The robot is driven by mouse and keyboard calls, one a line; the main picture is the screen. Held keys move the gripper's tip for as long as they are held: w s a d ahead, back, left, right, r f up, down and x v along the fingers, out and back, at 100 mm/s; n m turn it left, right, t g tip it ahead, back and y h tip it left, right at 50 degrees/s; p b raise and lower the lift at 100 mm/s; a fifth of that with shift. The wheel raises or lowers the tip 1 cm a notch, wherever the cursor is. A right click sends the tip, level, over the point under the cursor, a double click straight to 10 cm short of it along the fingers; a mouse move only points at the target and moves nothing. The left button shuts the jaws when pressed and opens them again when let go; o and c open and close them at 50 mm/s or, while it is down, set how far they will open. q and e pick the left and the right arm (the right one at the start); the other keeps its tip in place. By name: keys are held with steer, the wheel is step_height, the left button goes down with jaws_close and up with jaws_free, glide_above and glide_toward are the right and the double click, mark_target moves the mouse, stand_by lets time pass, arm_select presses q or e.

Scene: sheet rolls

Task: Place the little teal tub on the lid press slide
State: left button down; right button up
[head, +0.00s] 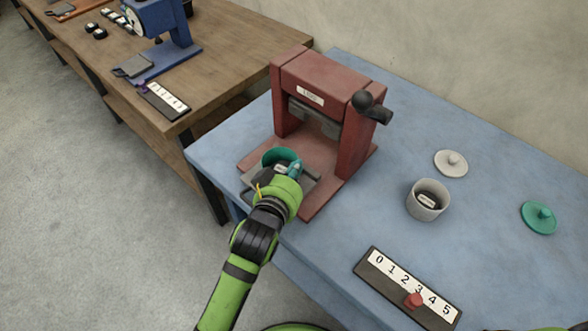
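The little teal tub (272,156) is in the head view at the front of the red lid press (318,82). It looks upright, at or just over the grey slide (249,178). My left gripper (288,170) is at the tub's near side, and its wrist hides the tub's lower part and much of the slide. I cannot tell whether the fingers are closed on the tub wall, or whether the tub's base touches the slide. My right gripper is not in view.
On the blue table (330,236), a grey tub (427,203), a grey lid (451,163) and a teal lid (539,217) lie right of the press. A number strip (405,285) with a red marker (414,300) is in front. A wooden bench (230,60) stands left.

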arm_select(q)
steer(key=shift+s, duration=0.2)
steer(key=c, duration=1.4)
jaws_free()
steer(key=shift+w+f, duration=0.1)
steer(key=shift+f, duration=0.05)
steer(key=shift+c, duration=0.2)
steer(key=shift+r, duration=0.3)
steer(key=v, duration=1.2)
steer(key=shift+b, duration=0.35)
